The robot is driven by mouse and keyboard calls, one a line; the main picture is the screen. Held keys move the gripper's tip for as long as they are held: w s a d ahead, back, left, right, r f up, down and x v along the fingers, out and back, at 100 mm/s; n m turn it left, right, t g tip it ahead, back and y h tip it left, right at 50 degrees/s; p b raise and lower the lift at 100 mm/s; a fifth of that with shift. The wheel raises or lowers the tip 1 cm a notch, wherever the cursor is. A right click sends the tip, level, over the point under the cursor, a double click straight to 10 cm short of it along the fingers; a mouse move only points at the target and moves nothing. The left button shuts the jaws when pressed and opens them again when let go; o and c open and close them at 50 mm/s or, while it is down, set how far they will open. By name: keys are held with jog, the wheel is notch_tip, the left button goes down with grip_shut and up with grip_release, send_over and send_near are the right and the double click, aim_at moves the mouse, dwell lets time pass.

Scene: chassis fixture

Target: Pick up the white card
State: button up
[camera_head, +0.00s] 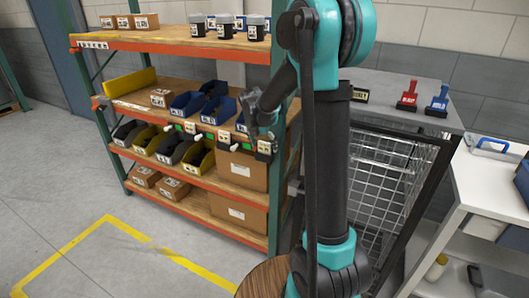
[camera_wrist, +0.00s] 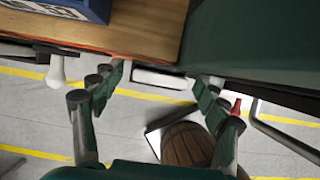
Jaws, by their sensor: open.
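A flat white piece with a dark edge (camera_wrist: 160,78) shows in the wrist view at the shelf's edge, between my fingertips; it may be the white card, but I cannot tell for sure. My gripper (camera_wrist: 156,84) is open, with one finger on each side of this piece and no clear contact. In the head view my gripper (camera_head: 262,112) is by the right end of the shelf's middle level, partly hidden by my arm. Small white-faced pieces in dark holders (camera_head: 223,136) line that level's front edge. The rightmost one (camera_head: 265,147) is just below my gripper.
The orange-edged shelf (camera_head: 160,46) holds blue bins (camera_head: 218,110), yellow and dark bins and cardboard boxes. A green post stands close to my gripper's right. A wire cage (camera_head: 385,165) and white bench (camera_head: 485,185) are to the right. The floor at left is clear.

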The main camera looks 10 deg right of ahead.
jog(key=c, duration=1)
jog(key=shift+r, duration=0.1)
jog(key=shift+c, duration=0.2)
